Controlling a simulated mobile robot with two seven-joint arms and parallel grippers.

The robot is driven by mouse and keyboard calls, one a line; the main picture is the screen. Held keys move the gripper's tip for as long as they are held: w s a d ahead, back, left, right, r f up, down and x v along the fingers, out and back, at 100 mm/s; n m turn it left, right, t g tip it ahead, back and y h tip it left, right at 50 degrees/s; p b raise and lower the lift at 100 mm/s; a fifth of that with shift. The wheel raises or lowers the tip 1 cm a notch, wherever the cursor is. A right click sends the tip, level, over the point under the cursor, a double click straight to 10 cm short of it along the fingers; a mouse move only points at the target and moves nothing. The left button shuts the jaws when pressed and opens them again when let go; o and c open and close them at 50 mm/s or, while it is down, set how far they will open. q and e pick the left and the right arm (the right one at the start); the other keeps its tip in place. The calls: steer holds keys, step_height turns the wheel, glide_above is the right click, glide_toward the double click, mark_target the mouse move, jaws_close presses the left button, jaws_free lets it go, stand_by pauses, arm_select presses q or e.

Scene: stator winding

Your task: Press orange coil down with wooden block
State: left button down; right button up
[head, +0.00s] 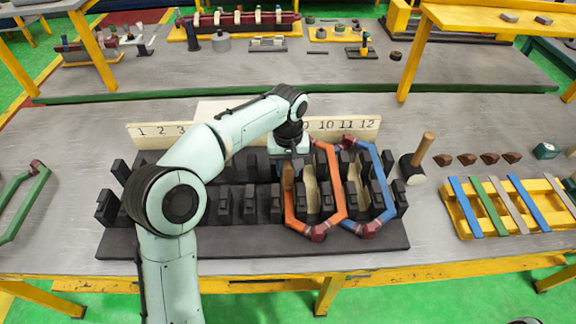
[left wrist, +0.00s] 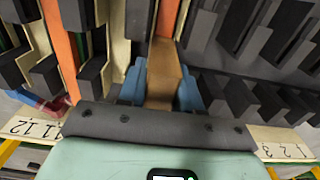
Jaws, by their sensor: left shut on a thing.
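The orange coil (head: 331,180) is a six-sided loop with red corner joints. Its two long sides lie in slots of the black stator block (head: 150,242). My left gripper (head: 288,158) is over the stator at the coil's left side. In the left wrist view, the blue fingers of my left gripper (left wrist: 161,92) are shut on the brown wooden block (left wrist: 162,75). The block points down in line with the coil's left side; its contact with the coil is hard to tell. The coil's other side (left wrist: 62,45) shows at left there. My right gripper is not in view.
A blue coil (head: 381,176) overlaps the orange one at right. Black teeth stand close around the gripper. A numbered board (head: 340,128) stands behind the stator. A mallet (head: 417,160), brown pieces and a yellow rack (head: 457,207) lie to the right; a green coil (head: 24,200) lies far left.

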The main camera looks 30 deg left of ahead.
arm_select(q)
steer(key=shift+f, duration=0.6)
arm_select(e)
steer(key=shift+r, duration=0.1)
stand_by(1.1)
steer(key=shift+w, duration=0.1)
arm_select(q)
step_height(320, 180, up, 3)
steer(key=shift+r+p, duration=0.15)
steer(key=shift+p, duration=1)
step_height(320, 180, up, 3)
steer(key=shift+r+p, duration=0.15)
steer(key=shift+p, duration=0.8)
steer(key=shift+r+p, duration=1.3)
steer(key=shift+r, duration=1.3)
steer(key=shift+w+f, duration=0.1)
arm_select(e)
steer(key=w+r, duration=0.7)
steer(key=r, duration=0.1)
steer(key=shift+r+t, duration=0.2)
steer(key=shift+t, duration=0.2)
arm_select(q)
steer(key=shift+s, duration=0.2)
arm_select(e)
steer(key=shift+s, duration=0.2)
arm_select(q)
steer(key=shift+d, duration=0.1)
